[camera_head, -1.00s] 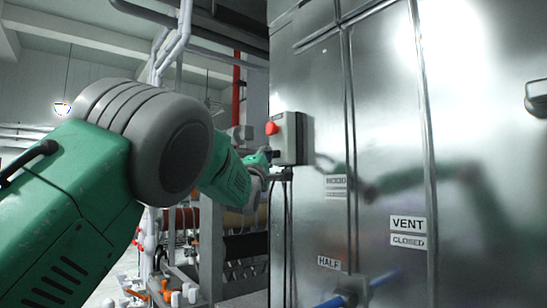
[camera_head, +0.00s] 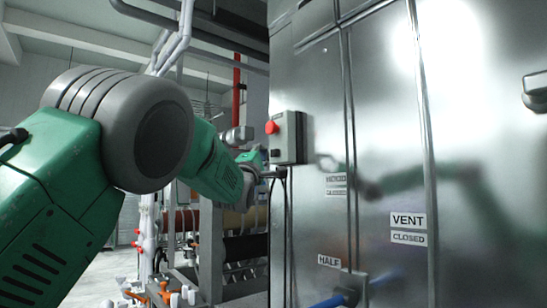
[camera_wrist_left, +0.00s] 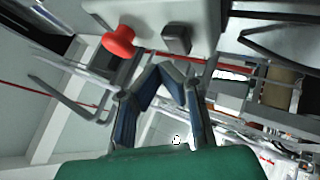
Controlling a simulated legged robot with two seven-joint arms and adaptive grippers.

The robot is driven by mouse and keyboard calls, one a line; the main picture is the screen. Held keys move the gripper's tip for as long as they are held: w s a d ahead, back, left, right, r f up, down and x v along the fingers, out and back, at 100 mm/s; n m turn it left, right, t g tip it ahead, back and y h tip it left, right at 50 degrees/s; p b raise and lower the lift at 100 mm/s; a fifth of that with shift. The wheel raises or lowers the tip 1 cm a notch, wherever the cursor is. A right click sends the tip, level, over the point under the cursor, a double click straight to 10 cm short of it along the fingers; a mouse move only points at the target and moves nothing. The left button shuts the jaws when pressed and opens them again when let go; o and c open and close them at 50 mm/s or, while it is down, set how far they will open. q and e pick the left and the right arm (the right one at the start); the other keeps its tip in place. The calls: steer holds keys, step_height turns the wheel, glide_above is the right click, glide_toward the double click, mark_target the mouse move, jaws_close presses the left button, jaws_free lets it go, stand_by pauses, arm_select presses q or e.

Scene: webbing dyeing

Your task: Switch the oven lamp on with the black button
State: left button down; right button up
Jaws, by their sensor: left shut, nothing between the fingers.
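A grey control box (camera_head: 291,137) is mounted on the side of the steel oven, with a red mushroom button (camera_head: 271,127) on its face. In the left wrist view the square black button (camera_wrist_left: 177,39) sits beside the red button (camera_wrist_left: 118,42). My left gripper (camera_wrist_left: 168,72) is shut and empty, its blue-grey fingertips near the black button and apart from it in the picture. My right gripper is not in view.
The steel oven (camera_head: 385,120) fills the right side, with a vent label (camera_head: 408,221) and a blue-handled lever (camera_head: 345,290) low down. Cables hang below the box. Racks with rollers (camera_head: 235,245) and white pipes stand behind my arm.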

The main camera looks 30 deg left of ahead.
arm_select(q)
steer(key=s+a+b, duration=0.2)
steer(key=s+b, duration=0.2)
steer(key=s, duration=0.1)
steer(key=shift+s+a, duration=0.2)
steer(key=shift+s, duration=0.1)
stand_by(0.4)
